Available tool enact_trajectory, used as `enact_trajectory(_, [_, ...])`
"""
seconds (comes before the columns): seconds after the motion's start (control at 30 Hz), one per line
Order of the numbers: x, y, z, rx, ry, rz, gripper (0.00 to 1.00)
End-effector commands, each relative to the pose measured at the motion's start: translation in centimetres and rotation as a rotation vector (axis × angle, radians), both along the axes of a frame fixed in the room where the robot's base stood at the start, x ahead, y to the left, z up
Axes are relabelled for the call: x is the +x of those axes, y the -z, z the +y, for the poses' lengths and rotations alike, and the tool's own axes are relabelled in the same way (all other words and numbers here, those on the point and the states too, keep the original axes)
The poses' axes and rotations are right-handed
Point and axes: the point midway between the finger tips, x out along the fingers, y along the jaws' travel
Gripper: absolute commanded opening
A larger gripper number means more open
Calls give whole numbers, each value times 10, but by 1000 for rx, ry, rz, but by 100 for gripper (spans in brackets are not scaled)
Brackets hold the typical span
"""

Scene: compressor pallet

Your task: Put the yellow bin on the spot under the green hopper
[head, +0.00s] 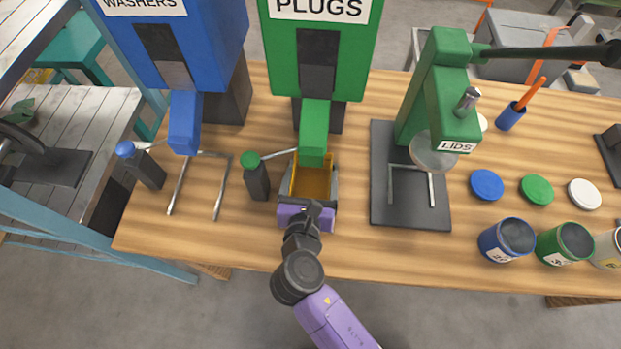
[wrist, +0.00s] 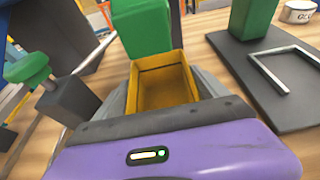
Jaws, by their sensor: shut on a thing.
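The yellow bin (head: 312,182) is an open, empty box below the spout of the green hopper (head: 318,60), which is labelled PLUGS. In the wrist view the bin (wrist: 164,88) stands upright between my two grey fingers, with the green spout (wrist: 142,26) above its far end. My gripper (head: 310,186) is shut on the bin, with a finger along each side. The spot under the hopper is hidden by the bin and my gripper. I cannot tell whether the bin's bottom touches the table.
A green-knobbed post (head: 256,180) stands close on the left. The blue WASHERS hopper (head: 180,45) is farther left. The green LIDS press (head: 436,90) stands on a dark plate (head: 411,215) to the right. Lids and tins (head: 506,240) are at the far right.

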Motion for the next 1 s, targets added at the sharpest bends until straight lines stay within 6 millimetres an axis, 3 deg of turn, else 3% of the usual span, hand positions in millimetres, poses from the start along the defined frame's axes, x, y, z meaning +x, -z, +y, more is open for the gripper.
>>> enact_trajectory(0.47, [0, 11, 1, 2, 0, -2, 40])
enact_trajectory(0.5, [0, 10, 1, 2, 0, -2, 89])
enact_trajectory(0.57, [0, 10, 1, 2, 0, -2, 100])
enact_trajectory(0.87, [0, 6, 1, 2, -1, -2, 100])
enact_trajectory(1.0, [-15, 2, 2, 1, -4, -2, 100])
